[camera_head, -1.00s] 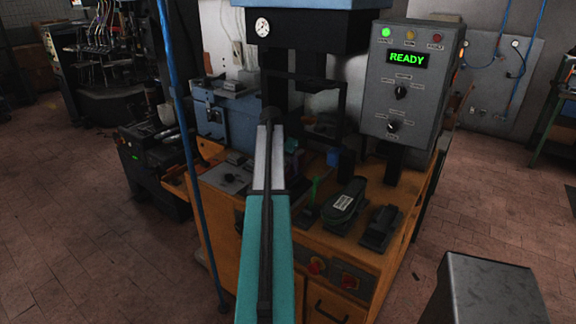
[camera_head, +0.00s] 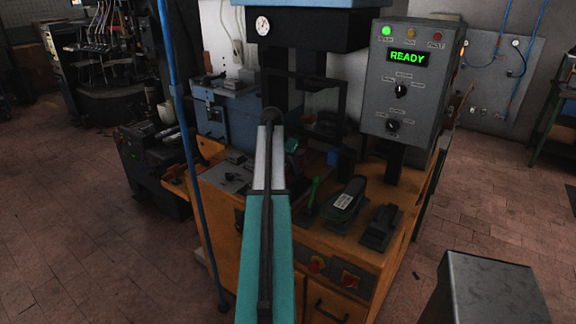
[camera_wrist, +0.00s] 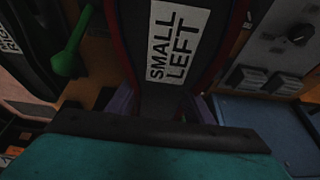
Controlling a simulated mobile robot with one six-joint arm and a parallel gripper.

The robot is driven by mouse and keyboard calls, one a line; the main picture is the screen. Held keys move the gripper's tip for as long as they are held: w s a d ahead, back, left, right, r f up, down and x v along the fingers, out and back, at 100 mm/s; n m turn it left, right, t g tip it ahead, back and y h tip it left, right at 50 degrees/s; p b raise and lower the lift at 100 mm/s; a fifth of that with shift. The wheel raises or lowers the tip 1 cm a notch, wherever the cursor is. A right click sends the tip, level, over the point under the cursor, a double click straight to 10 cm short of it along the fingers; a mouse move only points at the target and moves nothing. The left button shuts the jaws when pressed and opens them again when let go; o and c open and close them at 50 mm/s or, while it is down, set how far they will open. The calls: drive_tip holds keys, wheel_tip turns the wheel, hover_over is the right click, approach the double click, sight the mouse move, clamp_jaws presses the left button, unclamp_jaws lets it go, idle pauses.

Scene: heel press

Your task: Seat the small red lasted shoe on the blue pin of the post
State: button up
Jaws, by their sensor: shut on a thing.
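The small red lasted shoe (camera_wrist: 165,75) fills the middle of the wrist view. It is dark with red edges and a white label reading SMALL LEFT. My gripper (camera_wrist: 162,106) is shut on it, with a purple finger on each side. In the head view my teal and grey arm covers most of the gripper and the shoe; a bit of purple shows beside the arm's end. A small blue piece (camera_head: 333,157) shows below the press frame; I cannot tell if it is the pin. Post and shoe contact cannot be made out.
A dark labelled shoe (camera_head: 343,204), a green-handled tool (camera_head: 312,192) and another dark piece (camera_head: 381,228) lie on the orange bench's right. A control box (camera_head: 410,85) reads READY. A blue case (camera_head: 228,115) stands at left. A blue vertical pole (camera_head: 182,140) stands left of my arm.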

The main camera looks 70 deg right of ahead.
drive_tip(key=shift+f, duration=0.25)
idle(0.3)
drive_tip(key=o, duration=1.4)
drive_tip(key=shift+c, duration=0.2)
drive_tip(key=b+v, duration=0.3)
drive_tip(key=v, duration=1)
drive_tip(key=shift+a+r, duration=0.15)
drive_tip(key=shift+r, duration=0.2)
drive_tip(key=shift+w, duration=0.15)
